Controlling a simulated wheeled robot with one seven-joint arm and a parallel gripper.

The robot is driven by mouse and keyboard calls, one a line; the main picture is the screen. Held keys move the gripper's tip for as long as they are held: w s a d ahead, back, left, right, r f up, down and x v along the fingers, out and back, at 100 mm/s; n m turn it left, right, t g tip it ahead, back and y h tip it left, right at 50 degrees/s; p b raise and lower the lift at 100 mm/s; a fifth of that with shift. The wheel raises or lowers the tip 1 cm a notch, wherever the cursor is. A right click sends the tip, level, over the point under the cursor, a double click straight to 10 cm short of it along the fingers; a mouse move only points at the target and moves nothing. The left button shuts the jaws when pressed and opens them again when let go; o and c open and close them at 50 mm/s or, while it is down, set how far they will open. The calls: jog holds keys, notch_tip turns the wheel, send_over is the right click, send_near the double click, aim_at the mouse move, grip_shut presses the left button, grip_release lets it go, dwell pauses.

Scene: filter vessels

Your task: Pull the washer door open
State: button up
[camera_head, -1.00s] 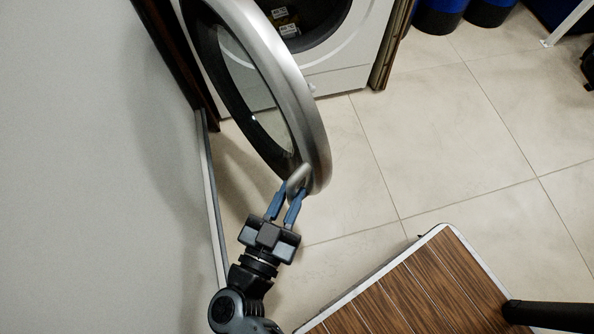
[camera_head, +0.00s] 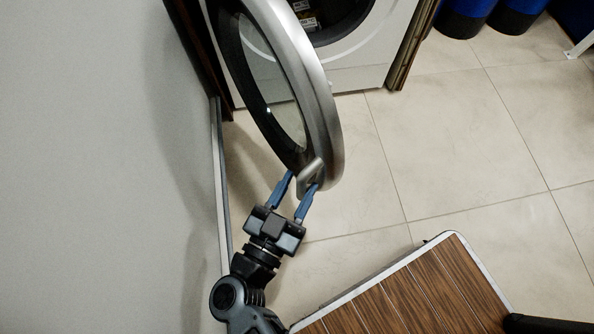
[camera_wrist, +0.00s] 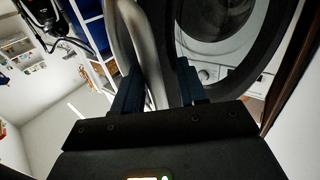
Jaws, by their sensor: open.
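The washer door (camera_head: 326,118), a round silver ring with dark inner glass, stands swung wide from the white washer (camera_head: 362,62) in the head view. Its handle (camera_head: 310,171) is at the lower edge of the ring. My gripper (camera_head: 303,180) is open, its two blue fingers at the handle, one on either side of it. I cannot tell whether they touch it. In the wrist view the silver door rim (camera_wrist: 148,55) passes between the blue fingers, with the washer's round opening (camera_wrist: 215,18) behind.
A grey wall (camera_head: 95,150) stands close on the left of the door and my arm. A wood-slatted surface with a pale edge (camera_head: 400,295) is at the lower right. Tiled floor (camera_head: 460,130) is clear to the right. Blue containers (camera_head: 465,15) stand at the top right.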

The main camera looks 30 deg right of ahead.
jog(key=p+v, duration=0.1)
jog(key=v, duration=0.6)
jog(key=shift+a, duration=0.2)
jog(key=shift+r, duration=0.1)
